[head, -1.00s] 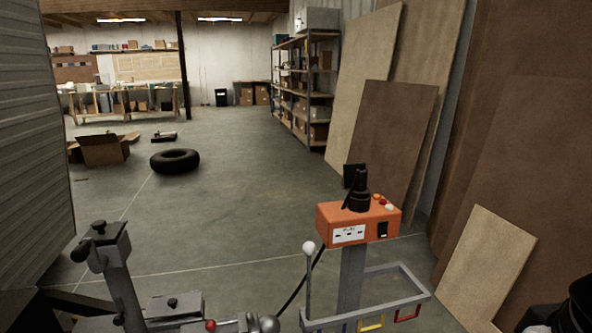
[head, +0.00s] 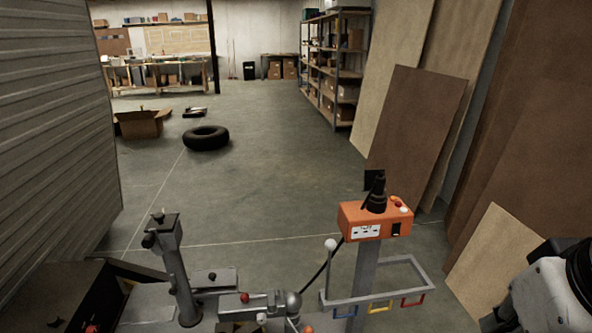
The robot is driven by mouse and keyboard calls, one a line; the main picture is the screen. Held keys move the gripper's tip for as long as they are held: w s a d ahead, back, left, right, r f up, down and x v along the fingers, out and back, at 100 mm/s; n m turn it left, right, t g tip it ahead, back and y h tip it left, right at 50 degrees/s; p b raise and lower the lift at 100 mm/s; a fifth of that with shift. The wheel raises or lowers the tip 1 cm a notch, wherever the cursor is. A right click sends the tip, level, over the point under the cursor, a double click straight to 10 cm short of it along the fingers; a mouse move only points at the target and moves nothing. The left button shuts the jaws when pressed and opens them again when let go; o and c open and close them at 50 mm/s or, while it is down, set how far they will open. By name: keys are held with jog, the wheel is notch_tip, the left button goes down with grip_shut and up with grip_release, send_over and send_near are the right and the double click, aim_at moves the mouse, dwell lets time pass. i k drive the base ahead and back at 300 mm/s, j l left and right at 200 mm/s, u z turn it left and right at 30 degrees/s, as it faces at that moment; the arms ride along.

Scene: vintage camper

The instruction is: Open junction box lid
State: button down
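An orange box (head: 364,228) with white sockets and a dark switch stands on a grey post at the centre right. It may be the junction box, but I cannot tell for sure. A black plug (head: 376,195) stands upright in its top, and a small dark flap (head: 370,178) shows behind the plug. Which part is the lid is not clear. Part of my own arm (head: 548,295), white and black, shows at the lower right, to the right of the orange box and apart from it in the picture. My gripper's fingers are not visible.
A grey trailer hitch frame with a jack post (head: 178,270) and ball coupler (head: 291,300) fills the lower front. A corrugated camper wall (head: 55,130) is at left. Leaning boards (head: 412,130) line the right. A tire (head: 206,138) lies on open floor.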

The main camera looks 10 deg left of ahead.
aim_at(201, 279)
jog(key=i+j+u, duration=0.55)
jog(key=i+j, duration=0.2)
jog(key=i, duration=0.15)
jog(key=i+j+u, duration=0.3)
jog(key=i, duration=0.15)
jog(key=l, duration=0.1)
